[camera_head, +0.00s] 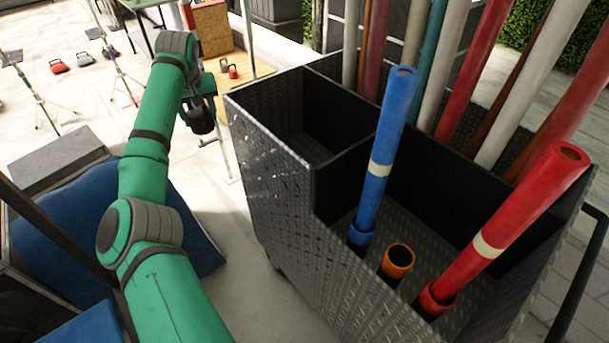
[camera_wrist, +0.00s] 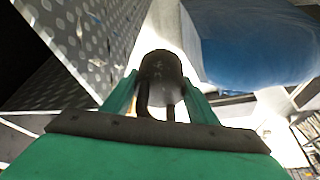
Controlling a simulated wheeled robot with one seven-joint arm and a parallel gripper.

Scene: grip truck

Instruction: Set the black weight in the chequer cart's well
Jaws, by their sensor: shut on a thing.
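The black weight (camera_wrist: 160,66) looks like a kettlebell with a loop handle. In the wrist view it sits between the two green fingers of my gripper (camera_wrist: 161,88), which is shut on it near the handle. In the head view the weight (camera_head: 201,121) hangs below my gripper (camera_head: 203,103), left of the chequer cart (camera_head: 268,188) and outside its wall. The dark chequer-plate cart has an empty compartment (camera_head: 305,140) at its near left corner. A lower compartment to its right holds pipes. In the wrist view the cart's plate wall (camera_wrist: 92,35) is at the left.
A blue pipe (camera_head: 385,150), a red pipe (camera_head: 510,220) and a short orange tube (camera_head: 397,262) stand in the cart, with several more poles behind. A blue mat (camera_head: 190,215) lies left of the cart.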

